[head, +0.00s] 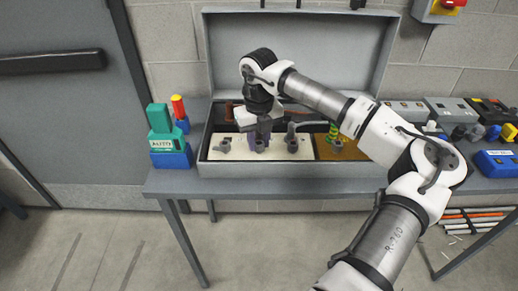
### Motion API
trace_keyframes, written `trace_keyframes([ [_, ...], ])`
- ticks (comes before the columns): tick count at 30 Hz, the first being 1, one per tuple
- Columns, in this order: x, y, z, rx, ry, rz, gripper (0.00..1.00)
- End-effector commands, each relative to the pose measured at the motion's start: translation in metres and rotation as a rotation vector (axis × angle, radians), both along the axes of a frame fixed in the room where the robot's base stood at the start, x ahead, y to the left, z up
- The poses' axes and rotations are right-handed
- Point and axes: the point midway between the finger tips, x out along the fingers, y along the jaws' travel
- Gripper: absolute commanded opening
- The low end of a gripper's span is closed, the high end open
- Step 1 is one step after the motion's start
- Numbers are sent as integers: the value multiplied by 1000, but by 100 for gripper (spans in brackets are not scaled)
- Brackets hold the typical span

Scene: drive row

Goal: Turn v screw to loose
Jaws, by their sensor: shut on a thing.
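My gripper (259,123) points down over the cream panel in the open grey case. It is shut on a purple-grey piece (263,132) that reaches down toward the panel. A grey screw-like part (260,147) stands at or just below the end of this piece; I cannot tell whether they touch. Similar grey parts stand on the left (224,145) and right (292,146) of the cream panel, and one is on the brown panel (337,146). Any markings are too small to read, so I cannot tell which is the v screw.
The open case (206,172) stands on a grey table, its lid (300,50) raised behind. Several boxes and a blue device (495,162) crowd the right. My arm crosses the case's right side.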

Motion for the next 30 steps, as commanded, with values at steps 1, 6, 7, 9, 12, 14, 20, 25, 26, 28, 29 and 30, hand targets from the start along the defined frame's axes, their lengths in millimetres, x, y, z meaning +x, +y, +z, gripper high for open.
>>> trace_keyframes([
  [1, 1, 0, -4, 0, -5, 44, 4],
  [6, 1, 0, -3, -1, -6, 206, 4],
  [7, 1, 0, -3, -1, -6, 235, 4],
  [9, 1, 1, -2, 0, -5, 301, 4],
  [12, 1, 1, -2, 0, -7, 395, 4],
  [14, 1, 1, -1, 0, -7, 451, 4],
  [20, 1, 1, 0, 1, -6, 625, 4],
  [25, 1, 1, 0, 1, -6, 744, 4],
  [26, 1, 1, 1, 1, -6, 761, 4],
  [28, 1, 1, 1, 1, -6, 798, 4],
  [29, 1, 1, 1, 1, -6, 813, 4],
  [30, 1, 1, 1, 1, -6, 829, 4],
])
